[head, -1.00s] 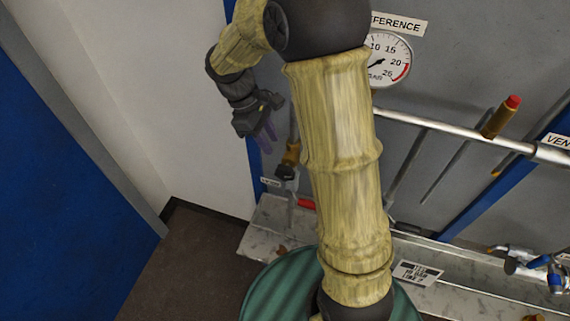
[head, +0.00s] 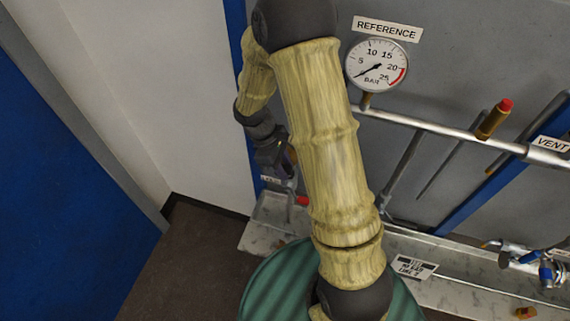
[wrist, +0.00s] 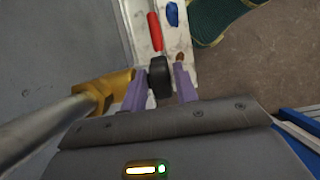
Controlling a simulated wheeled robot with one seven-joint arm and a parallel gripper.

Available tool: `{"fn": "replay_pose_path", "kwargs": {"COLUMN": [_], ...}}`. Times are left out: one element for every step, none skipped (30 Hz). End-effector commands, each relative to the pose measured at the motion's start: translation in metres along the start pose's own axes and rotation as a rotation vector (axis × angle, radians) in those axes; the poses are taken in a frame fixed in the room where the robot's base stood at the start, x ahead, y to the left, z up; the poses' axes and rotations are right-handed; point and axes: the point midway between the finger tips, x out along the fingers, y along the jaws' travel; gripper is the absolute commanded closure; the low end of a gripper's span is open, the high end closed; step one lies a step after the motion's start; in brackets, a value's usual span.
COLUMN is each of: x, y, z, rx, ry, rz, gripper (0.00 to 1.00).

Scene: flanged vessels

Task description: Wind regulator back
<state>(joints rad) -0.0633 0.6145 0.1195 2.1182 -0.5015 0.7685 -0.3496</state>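The regulator shows in the wrist view as a brass body (wrist: 112,90) on a metal pipe, with a black knob (wrist: 160,80). My gripper (wrist: 160,83) has its two purple fingers on either side of the knob, one left and one right. The fingers look open around it, very close to its sides; contact is not clear. In the head view my gripper (head: 287,158) is at the regulator, beside the blue post, and hides most of it. The reference gauge (head: 377,65) has its needle at the low end, lower left.
A red handle (wrist: 155,30) and a blue part (wrist: 172,14) lie beyond the knob over the pale ledge (head: 262,238). A green drum (head: 272,285) stands below my arm. A horizontal pipe (head: 440,127) with a red-tipped fitting (head: 494,118) runs right.

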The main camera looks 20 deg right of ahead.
Motion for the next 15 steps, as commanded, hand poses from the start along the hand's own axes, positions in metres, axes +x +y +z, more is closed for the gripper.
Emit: {"fn": "replay_pose_path", "kwargs": {"x": [-0.0002,-0.0002,-0.0002,-0.0003,-0.0004,-0.0005,-0.0005,-0.0005,-0.0005,-0.0005,-0.0005,-0.0005,-0.0004,-0.0004,-0.0003], "y": [0.0001,0.0001,0.0001,0.0002,0.0002,0.0003,0.0004,0.0005,0.0006,0.0008,0.0009,0.0011,0.0012,0.0013,0.0013], "z": [-0.0001,-0.0001,-0.0001,-0.0001,-0.0002,-0.0002,-0.0002,-0.0002,-0.0001,-0.0001,0.0000,0.0000,-0.0001,0.0000,0.0001], "rx": [0.000,0.000,0.000,0.000,0.000,0.000,0.000,0.000,0.000,0.001,0.001,0.001,0.002,0.002,0.002], "ry": [0.000,0.000,0.000,0.000,0.000,0.001,0.001,0.000,-0.001,-0.002,-0.004,-0.008,-0.012,-0.018,-0.027], "rz": [0.000,0.000,0.000,0.001,0.001,0.001,0.001,0.001,0.001,0.001,0.001,0.001,0.001,0.000,0.000], "gripper": [0.80,0.86,0.94,0.99,1.00,1.00,1.00,1.00,1.00,1.00,1.00,1.00,1.00,1.00,1.00]}}
